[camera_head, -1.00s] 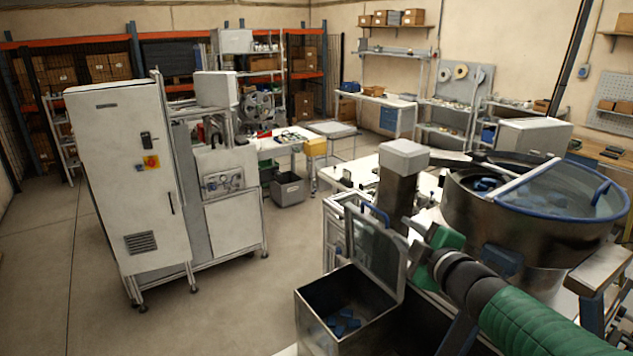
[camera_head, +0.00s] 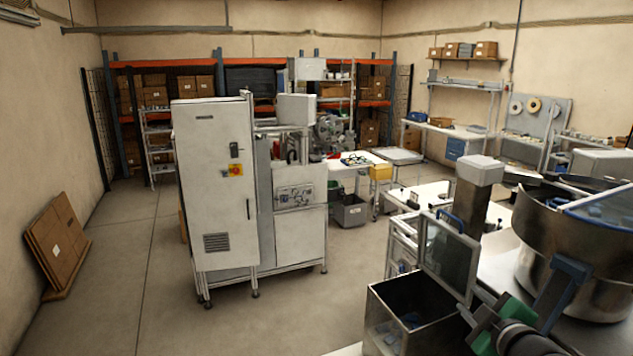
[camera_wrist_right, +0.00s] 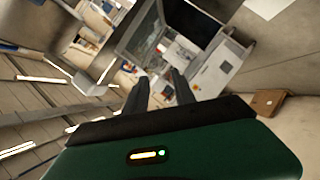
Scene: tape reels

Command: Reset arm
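My right arm comes in at the lower right of the head view, with its green and black right gripper (camera_head: 474,314) at the right side of an open metal bin. In the right wrist view the two dark fingers of this gripper (camera_wrist_right: 158,90) stand apart with nothing seen between them. The metal bin (camera_head: 385,290) has its glass lid (camera_head: 448,255) raised and holds blue pieces (camera_head: 411,320). Whether the gripper touches the bin is unclear. My left gripper is not in view.
A steel bowl feeder (camera_head: 575,285) with a blue rim stands right of the bin. A tall white cabinet (camera_head: 220,190) stands on the floor at centre left. Flat cartons (camera_head: 58,245) lean on the left wall. The floor between (camera_head: 125,290) is clear.

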